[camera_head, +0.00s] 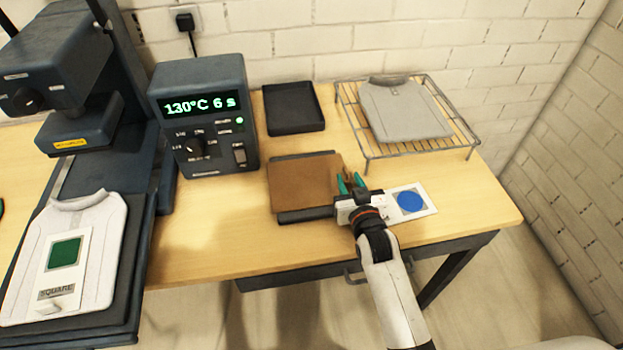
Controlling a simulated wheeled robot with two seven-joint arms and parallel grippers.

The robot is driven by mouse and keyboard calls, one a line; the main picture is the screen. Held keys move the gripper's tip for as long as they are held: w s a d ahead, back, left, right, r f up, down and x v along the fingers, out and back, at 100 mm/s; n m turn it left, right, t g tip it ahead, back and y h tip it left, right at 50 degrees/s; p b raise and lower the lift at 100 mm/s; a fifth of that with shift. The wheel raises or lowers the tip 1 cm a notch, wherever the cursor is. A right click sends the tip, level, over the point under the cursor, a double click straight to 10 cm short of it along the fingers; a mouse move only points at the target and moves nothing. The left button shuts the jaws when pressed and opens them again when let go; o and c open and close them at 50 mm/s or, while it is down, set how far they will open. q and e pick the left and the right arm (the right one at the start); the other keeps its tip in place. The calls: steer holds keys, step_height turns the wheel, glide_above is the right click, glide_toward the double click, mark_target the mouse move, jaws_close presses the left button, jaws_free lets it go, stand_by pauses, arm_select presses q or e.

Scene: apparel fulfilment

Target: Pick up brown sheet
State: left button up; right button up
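The brown sheet (303,182) lies flat on a black tray (304,216), whose dark edges show behind and in front of it. My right gripper (351,183) is at the sheet's right edge, with its two teal fingertips apart. Something brown shows between the fingertips; I cannot tell whether they touch the sheet. Of my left gripper (1,208), only a small teal and dark tip seems to show at the left picture edge.
A white card with a blue disc (410,201) lies right of my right gripper. A grey shirt (404,110) lies on a wire rack (463,141). An empty black tray (293,108) and a control box (205,117) stand behind. A white shirt with a green square (64,252) lies on the press at left.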

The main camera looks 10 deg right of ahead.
mark_target(348, 173)
steer(key=w, duration=0.4)
steer(key=shift+w+f, duration=0.15)
steer(key=shift+w, duration=0.2)
steer(key=shift+s, duration=0.1)
steer(key=shift+c, duration=0.2)
jaws_close()
step_height(348, 173, up, 28)
steer(key=p, duration=0.1)
